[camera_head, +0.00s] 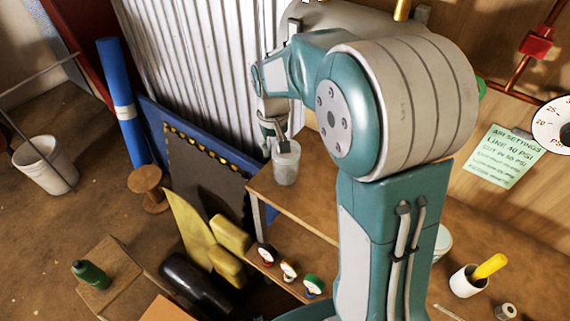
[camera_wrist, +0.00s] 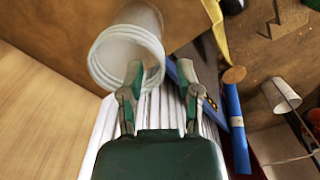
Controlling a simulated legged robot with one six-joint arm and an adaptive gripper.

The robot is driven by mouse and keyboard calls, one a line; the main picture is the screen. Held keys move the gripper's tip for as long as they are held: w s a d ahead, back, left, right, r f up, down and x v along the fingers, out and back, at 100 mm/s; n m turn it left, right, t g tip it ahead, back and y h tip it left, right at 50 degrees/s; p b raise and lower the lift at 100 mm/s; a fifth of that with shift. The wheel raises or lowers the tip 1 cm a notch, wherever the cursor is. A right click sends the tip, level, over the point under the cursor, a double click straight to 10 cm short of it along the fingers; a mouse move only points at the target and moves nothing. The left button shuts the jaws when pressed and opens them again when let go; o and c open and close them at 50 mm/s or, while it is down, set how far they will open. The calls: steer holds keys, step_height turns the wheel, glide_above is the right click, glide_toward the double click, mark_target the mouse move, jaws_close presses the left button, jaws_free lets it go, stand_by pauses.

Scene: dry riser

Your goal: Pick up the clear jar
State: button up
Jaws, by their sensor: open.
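The clear jar (camera_head: 286,168) stands upright near the left end of a wooden shelf in the head view. In the wrist view, the jar (camera_wrist: 128,42) shows at the upper left with its round rim facing the camera. My gripper (camera_head: 279,142) is at the jar's top in the head view. In the wrist view, my gripper (camera_wrist: 160,74) is open. Its left fingertip overlaps the jar's rim, and its right finger is off to the right of the jar. I cannot tell whether a finger touches the jar.
The wooden shelf (camera_head: 297,206) has bare room right of the jar. White corrugated sheeting (camera_head: 190,70) stands behind. Small tape rolls (camera_head: 289,271) lie below. A white cup with a yellow handle (camera_head: 468,281) is at the lower right, and a white bucket (camera_head: 45,163) stands far left.

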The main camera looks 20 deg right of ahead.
glide_above(275, 179)
steer(key=f, duration=0.6)
steer(key=shift+w, duration=0.25)
steer(key=shift+r, duration=0.1)
jaws_close()
